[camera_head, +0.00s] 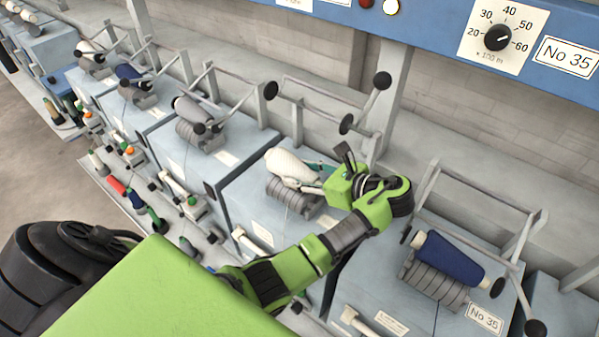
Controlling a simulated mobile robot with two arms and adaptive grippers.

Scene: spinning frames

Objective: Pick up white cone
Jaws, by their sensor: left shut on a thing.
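The white cone (288,163) lies tilted above a grey ribbed drum (292,198) on the middle machine unit. My left arm reaches in from below, and its green wrist bends back toward the cone. My left gripper (314,184) is at the cone's right, narrower end and is shut on it. The fingertips are small and partly hidden by the wrist and the cone. I cannot tell whether the cone still touches the drum. My right gripper is not in view.
A blue cone (448,258) sits on the unit to the right, marked No 35. Thin metal frames with black knobs (382,81) stand around the cones. A blue panel with a dial (498,38) spans the top right. Several small bobbins (137,198) line the left side.

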